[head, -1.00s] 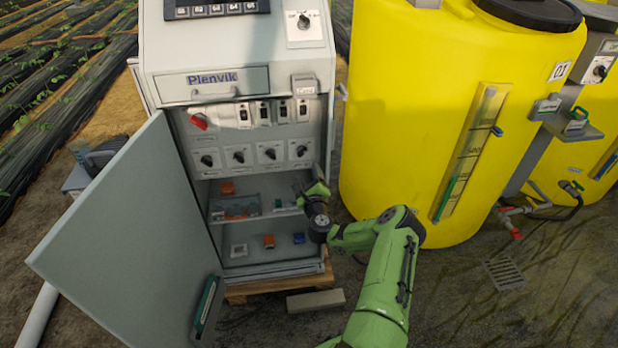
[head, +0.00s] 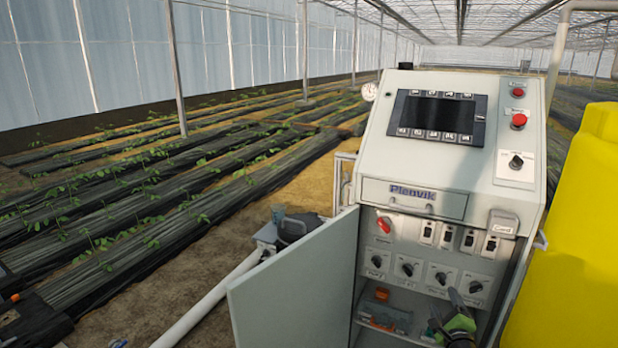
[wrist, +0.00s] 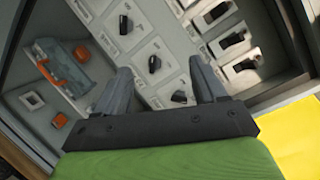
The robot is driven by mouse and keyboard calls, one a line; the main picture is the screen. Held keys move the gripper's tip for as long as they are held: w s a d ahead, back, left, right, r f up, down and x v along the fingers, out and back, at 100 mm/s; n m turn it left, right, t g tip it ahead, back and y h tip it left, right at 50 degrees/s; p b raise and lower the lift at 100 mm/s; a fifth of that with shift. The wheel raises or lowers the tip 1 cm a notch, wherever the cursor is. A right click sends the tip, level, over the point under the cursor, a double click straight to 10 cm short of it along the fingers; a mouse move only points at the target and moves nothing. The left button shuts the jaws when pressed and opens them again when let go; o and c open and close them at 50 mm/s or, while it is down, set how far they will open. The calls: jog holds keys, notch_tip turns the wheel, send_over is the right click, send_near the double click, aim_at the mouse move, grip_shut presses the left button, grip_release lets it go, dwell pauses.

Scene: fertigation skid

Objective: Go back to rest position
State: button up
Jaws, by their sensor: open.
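My gripper (wrist: 158,92) is open and empty in the wrist view, its two grey fingers spread apart. Beyond the fingers is the cabinet's panel of black rotary knobs (wrist: 153,64) and switches. I cannot tell the exact gap to them. In the head view my gripper (head: 453,308) is small at the lower right, in front of the open lower part of the grey Plenvik cabinet (head: 520,155). Its fingertips are hard to make out there.
The cabinet door (head: 295,285) stands open to the left. A shelf inside holds an orange item (head: 382,294) and a clear blue-grey box (head: 388,316). A yellow tank (head: 580,230) stands close on the right. A white pipe (head: 210,305) runs along the ground at left.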

jog(key=w+a+r+n+g+y+p, duration=0.1)
jog(key=a+r+n+y, duration=0.35)
jog(key=a, duration=0.25)
jog(key=w+a+r+n+g+y, duration=0.1)
jog(key=a+r+n+y, duration=0.25)
jog(key=a+n, duration=0.3)
jog(key=s+a+r+n+g+p, duration=0.1)
jog(key=s+a+r+n+g, duration=0.25)
jog(key=a, duration=0.25)
jog(key=s+a+r+n+g+p, duration=0.1)
jog(key=s+a+r+n+g, duration=0.1)
jog(key=s+a+r+n, duration=0.4)
jog(key=s+a+r+n+g+h+p, duration=0.1)
jog(key=s+r, duration=0.3)
jog(key=s, duration=1.1)
jog(key=s+r+n+g+h+p, duration=0.3)
jog(key=s+r+n, duration=0.1)
jog(key=s, duration=1.2)
jog(key=shift+a+r+n, duration=0.35)
jog(key=shift+r, duration=0.25)
jog(key=shift+o, duration=0.3)
jog(key=shift+s, duration=0.1)
